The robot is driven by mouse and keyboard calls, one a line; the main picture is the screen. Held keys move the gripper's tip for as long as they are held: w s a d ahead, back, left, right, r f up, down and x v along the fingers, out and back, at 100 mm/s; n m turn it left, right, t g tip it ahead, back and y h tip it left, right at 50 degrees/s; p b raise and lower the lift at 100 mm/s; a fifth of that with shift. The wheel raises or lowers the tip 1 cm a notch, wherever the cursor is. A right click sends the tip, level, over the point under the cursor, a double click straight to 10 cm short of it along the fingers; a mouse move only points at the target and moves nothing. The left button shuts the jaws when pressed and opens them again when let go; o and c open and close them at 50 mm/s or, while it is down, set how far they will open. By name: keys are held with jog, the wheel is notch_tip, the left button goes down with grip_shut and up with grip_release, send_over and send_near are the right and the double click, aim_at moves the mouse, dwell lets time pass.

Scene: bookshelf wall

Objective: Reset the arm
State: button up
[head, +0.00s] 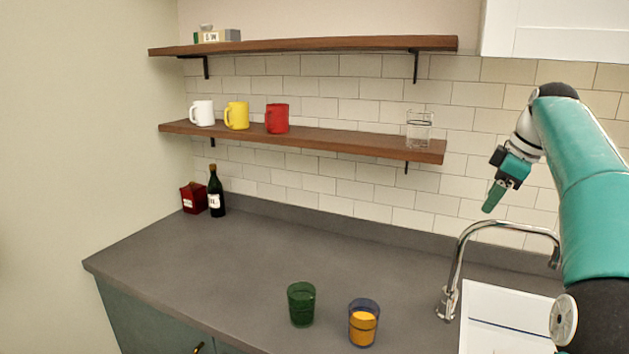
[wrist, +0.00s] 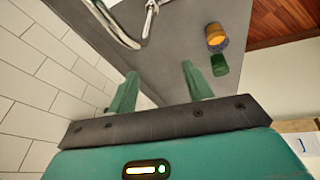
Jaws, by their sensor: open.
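My gripper (head: 493,196) hangs at the right in the head view, in front of the tiled wall and above the faucet, with its fingers pointing down. In the wrist view my gripper (wrist: 160,90) shows its two green fingers spread wide apart with nothing between them. It is open and empty, and touches nothing that I can see. My teal arm reaches up from the lower right and bends over at the top.
A green glass (head: 301,304) and a glass with orange content (head: 363,323) stand on the grey counter (head: 215,275). A faucet (head: 470,240) rises by the sink. The lower shelf (head: 330,138) holds white, yellow and red mugs and a clear glass. A bottle (head: 216,193) stands at the back left.

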jog(key=s+a+f+m+h, duration=0.1)
jog(key=s+a+f+m, duration=0.15)
jog(key=s+a, duration=0.55)
jog(key=s+a+f+m+h, duration=0.1)
jog(key=s+a+m, duration=0.2)
jog(key=s+a, duration=0.45)
jog(key=s+a+f+m+t, duration=0.1)
jog(key=s+a+f+m, duration=0.1)
jog(key=s+f, duration=0.5)
jog(key=s+a+f+m+t, duration=0.1)
jog(key=s+a+f+m, duration=0.2)
jog(key=s+a+f, duration=0.2)
jog(key=s+f, duration=0.3)
jog(key=shift+s+f, duration=0.2)
